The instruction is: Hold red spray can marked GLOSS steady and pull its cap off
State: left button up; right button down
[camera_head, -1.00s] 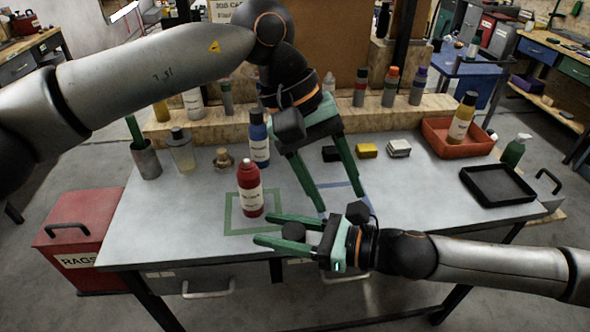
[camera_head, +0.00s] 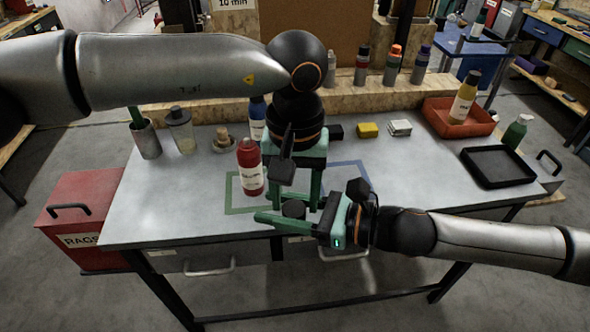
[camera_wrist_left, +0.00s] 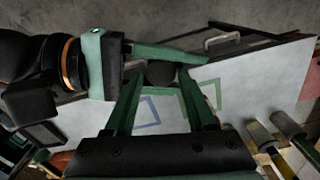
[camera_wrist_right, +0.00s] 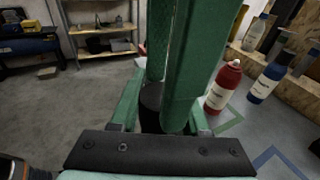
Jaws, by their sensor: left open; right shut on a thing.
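The red spray can (camera_head: 251,168) stands upright in the green square outline on the table; its label is too small to read. Its top shows a small nozzle; it also shows in the right wrist view (camera_wrist_right: 223,88). My right gripper (camera_head: 287,217) is shut on a dark round cap (camera_head: 293,209), in front and right of the can and apart from it. In the right wrist view the cap (camera_wrist_right: 152,96) is partly hidden by green fingers. My left gripper (camera_head: 297,203) is open, its fingers pointing down around the cap; the left wrist view shows the cap (camera_wrist_left: 160,73) between its fingertips.
A blue bottle (camera_head: 257,120) stands behind the can, partly hidden by my left gripper. A cup (camera_head: 146,140), a jar (camera_head: 182,132) and a brass fitting (camera_head: 223,143) stand at the left. A black tray (camera_head: 498,167) and red bin (camera_head: 458,122) are at the right. The right tabletop middle is clear.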

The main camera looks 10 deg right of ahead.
pick_arm(q)
jog(key=shift+f, duration=1.35)
jog(key=shift+c, duration=0.3)
jog(key=shift+d, duration=0.1)
grip_shut()
pick_arm(e)
jog(key=shift+c, duration=1.5)
grip_release()
